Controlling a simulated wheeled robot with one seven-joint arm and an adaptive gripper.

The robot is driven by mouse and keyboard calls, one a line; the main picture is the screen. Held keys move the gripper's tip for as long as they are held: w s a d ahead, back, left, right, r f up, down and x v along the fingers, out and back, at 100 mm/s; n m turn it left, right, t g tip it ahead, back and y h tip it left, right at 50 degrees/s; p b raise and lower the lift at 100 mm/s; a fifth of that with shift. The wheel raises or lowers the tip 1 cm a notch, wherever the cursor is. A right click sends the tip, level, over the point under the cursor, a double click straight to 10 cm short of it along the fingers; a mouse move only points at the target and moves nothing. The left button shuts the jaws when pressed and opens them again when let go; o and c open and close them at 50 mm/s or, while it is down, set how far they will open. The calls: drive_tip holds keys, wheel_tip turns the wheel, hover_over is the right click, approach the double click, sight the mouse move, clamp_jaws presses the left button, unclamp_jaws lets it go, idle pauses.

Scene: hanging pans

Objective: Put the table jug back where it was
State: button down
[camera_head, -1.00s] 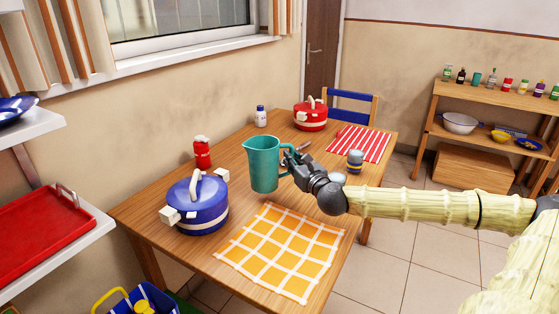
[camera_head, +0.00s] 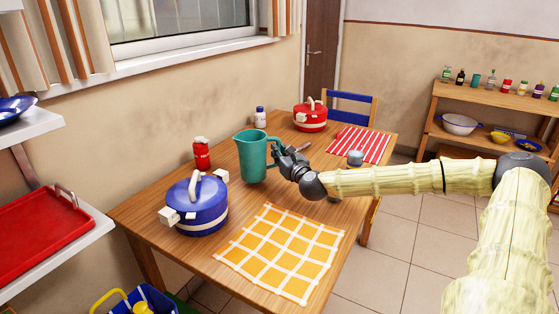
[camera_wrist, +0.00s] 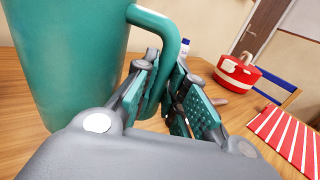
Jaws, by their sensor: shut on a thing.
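The teal table jug (camera_head: 251,158) is upright over the middle of the wooden table (camera_head: 190,254), between the blue pot and the red pot. I cannot tell whether its base touches the table. My gripper (camera_head: 280,158) comes from the right and is shut on the jug's handle. In the wrist view the jug (camera_wrist: 65,60) fills the left side, and its handle (camera_wrist: 168,40) passes between the fingers of my gripper (camera_wrist: 172,98). The fingers hide the lower part of the handle.
A blue pot (camera_head: 200,208) stands left of the jug, with a red shaker (camera_head: 202,155) behind it. A red pot (camera_head: 311,118), a white bottle (camera_head: 260,118) and a grey-blue cup (camera_head: 355,158) stand farther back. An orange checked mat (camera_head: 282,250) and red striped mat (camera_head: 359,144) lie flat.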

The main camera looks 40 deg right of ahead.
drive_tip(key=shift+f, duration=1.6)
drive_tip(key=c, duration=1.5)
unclamp_jaws()
drive_tip(key=shift+v, duration=6)
